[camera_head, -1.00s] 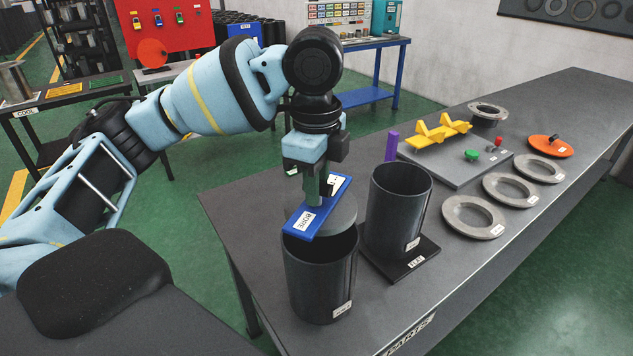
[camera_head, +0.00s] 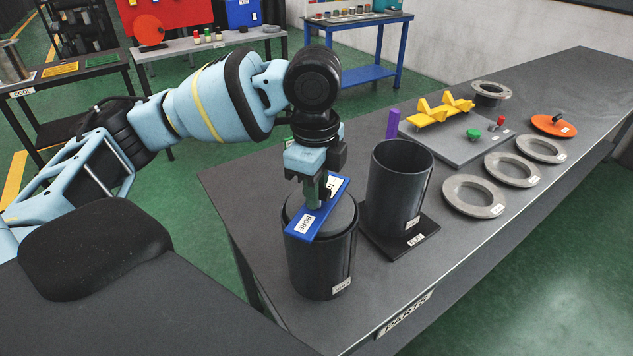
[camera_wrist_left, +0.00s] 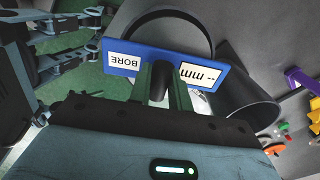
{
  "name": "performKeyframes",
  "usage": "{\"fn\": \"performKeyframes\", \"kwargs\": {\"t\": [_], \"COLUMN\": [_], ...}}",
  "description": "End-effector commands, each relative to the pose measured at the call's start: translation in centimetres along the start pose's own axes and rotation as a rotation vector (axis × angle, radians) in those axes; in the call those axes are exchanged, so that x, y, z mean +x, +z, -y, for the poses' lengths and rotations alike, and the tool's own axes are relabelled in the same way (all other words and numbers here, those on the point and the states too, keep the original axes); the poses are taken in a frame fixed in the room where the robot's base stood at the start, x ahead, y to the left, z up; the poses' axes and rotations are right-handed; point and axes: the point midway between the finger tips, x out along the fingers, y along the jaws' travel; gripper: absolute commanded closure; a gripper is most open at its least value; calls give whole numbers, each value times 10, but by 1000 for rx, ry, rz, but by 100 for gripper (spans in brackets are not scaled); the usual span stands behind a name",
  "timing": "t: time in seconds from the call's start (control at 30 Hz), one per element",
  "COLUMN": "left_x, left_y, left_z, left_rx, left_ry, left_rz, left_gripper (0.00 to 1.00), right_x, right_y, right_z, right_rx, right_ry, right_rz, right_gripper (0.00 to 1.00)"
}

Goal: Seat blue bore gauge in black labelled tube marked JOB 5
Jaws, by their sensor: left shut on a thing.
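My left gripper (camera_head: 318,196) is shut on the upright handle of the blue bore gauge (camera_head: 304,224), a blue bar marked BORE with a grey disc beneath. The gauge also shows in the left wrist view (camera_wrist_left: 125,60), its bar lying across a round dark rim. The disc is at the mouth of the front black tube (camera_head: 318,270) and covers most of it; how deep it sits is hidden. This tube stands upright and has a small white label, too small to read. My right gripper is not in view.
A second, open black tube (camera_head: 396,195) stands close on the right on a labelled black base (camera_head: 422,238). Behind it are a purple post (camera_head: 393,123) and a grey plate with a yellow part (camera_head: 440,110). Several grey rings (camera_head: 473,196) lie farther right.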

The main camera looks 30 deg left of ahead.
Motion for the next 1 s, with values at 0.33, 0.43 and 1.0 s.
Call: {"fn": "performKeyframes", "kwargs": {"t": [0.33, 0.43, 1.0], "left_x": [-1, -1, 5], "left_y": [0, 0, 0], "left_z": [0, 0, 0], "left_rx": [0, 0, 0], "left_ry": [-3, -3, -3], "left_rz": [-1, -1, 0], "left_gripper": [100, 100, 100], "right_x": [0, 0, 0], "right_y": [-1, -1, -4], "right_z": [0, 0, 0], "right_rx": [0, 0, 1], "right_ry": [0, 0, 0], "right_rz": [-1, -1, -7], "right_gripper": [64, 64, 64]}}
